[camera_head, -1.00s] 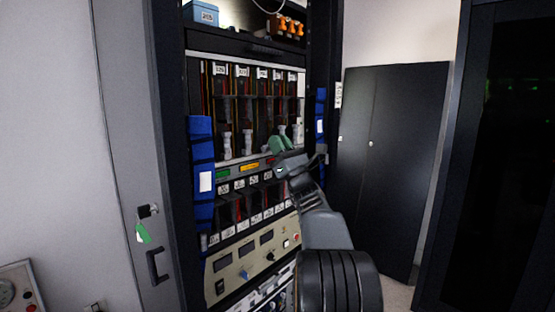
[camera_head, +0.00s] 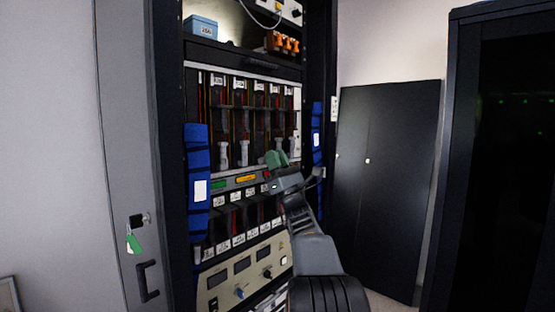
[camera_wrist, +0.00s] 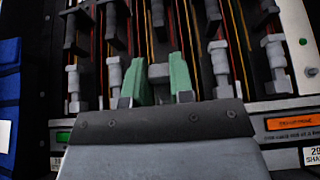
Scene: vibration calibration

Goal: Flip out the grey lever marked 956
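A row of grey levers hangs in the upper bay of the rack, one of them at the left (camera_head: 224,154). White labels sit above them, but I cannot read 956 on any. In the wrist view, my gripper (camera_wrist: 161,78) has two green fingertips spread apart. A grey lever end (camera_wrist: 159,73) shows between them; I cannot tell if they touch it. Other grey levers stand to the left (camera_wrist: 115,75) and right (camera_wrist: 220,62). In the head view, my gripper (camera_head: 277,159) is at the right part of the row and hides part of it.
An orange display (camera_wrist: 302,121) and a green one (camera_wrist: 63,137) sit just below the levers. Blue padded strips flank the rack at left (camera_head: 197,165) and right (camera_head: 316,140). A grey door with a green tag (camera_head: 134,243) stands at left.

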